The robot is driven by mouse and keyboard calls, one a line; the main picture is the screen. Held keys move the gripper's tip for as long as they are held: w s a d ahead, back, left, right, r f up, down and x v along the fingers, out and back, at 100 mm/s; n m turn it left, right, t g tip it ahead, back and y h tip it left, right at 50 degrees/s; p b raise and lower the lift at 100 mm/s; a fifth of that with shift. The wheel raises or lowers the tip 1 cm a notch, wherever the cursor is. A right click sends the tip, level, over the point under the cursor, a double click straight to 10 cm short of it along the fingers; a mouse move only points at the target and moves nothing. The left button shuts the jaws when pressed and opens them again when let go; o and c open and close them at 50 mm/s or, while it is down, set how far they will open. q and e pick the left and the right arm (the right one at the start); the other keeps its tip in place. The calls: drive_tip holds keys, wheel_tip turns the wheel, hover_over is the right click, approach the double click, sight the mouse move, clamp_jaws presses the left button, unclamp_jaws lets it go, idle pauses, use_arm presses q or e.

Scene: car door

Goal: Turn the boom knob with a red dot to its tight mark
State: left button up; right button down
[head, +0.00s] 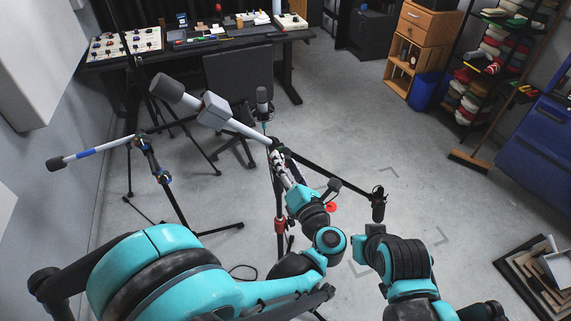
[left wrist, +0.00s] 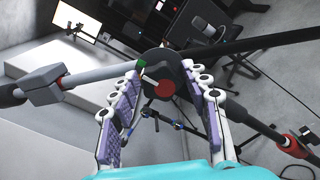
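In the left wrist view, the boom knob (left wrist: 162,66) is a dark round part on the boom joint with a red dot (left wrist: 165,89) at its lower side. A small green mark (left wrist: 141,62) shows at its upper left. My left gripper (left wrist: 164,82) is open, its two purple-padded fingers spread left and right of the knob. I cannot tell whether the fingertips touch it. In the head view, my left gripper (head: 284,168) reaches up to the boom joint on the stand, where the arm and fingers hide most of the knob.
The grey boom (head: 245,128) slopes from a thick counterweight end to a hanging black microphone (head: 378,205). A second stand with a blue-banded boom (head: 87,152) is at left. A desk with mixers (head: 205,42) stands behind.

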idle(0.3)
use_arm(q)
wheel_tip(320, 180, up, 10)
idle(0.5)
